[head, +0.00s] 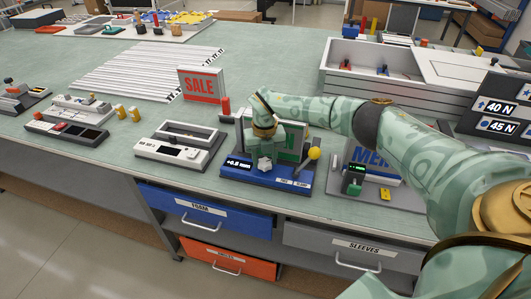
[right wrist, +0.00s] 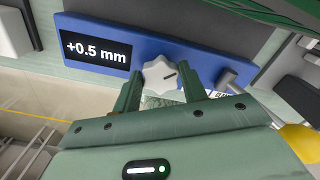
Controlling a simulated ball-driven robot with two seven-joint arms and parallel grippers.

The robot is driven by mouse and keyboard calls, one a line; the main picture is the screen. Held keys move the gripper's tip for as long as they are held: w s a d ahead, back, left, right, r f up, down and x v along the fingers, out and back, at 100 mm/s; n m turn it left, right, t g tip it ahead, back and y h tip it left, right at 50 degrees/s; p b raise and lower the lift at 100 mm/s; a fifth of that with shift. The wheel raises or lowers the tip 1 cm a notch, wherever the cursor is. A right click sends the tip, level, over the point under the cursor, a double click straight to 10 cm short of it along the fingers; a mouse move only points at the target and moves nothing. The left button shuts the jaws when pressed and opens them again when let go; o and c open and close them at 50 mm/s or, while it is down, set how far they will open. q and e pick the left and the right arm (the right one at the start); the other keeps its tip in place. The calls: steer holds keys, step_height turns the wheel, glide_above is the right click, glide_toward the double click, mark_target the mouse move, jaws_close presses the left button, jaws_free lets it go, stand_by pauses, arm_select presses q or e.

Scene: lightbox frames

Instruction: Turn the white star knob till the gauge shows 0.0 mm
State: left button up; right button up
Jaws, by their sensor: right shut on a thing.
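The white star knob (right wrist: 160,74) sits on the front of a blue-based device (head: 236,178). In the right wrist view the knob lies between the two green fingers of my right gripper (right wrist: 164,92), which is shut on it. In the head view the knob (head: 264,164) shows below my right gripper (head: 264,150). My left gripper is not in view.
A yellow ball-ended lever (head: 314,153) stands just right of the knob. A grey-white device (head: 180,148) is to the left, and a small green-display device (head: 355,178) to the right. A red SALE sign (head: 201,86) stands behind. Drawers (head: 205,212) are below the bench edge.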

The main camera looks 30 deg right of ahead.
mark_target(265, 160)
steer(key=shift+w+d+r+m+p, duration=0.1)
steer(key=shift+m+p, duration=0.45)
steer(key=shift+m, duration=0.4)
steer(key=shift+r+m+p, duration=0.1)
steer(key=shift+m+p, duration=0.45)
steer(key=shift+m, duration=0.4)
steer(key=o, duration=1)
steer(key=shift+f, duration=0.1)
step_height(265, 160, up, 16)
steer(key=p, duration=0.2)
steer(key=shift+p, duration=0.4)
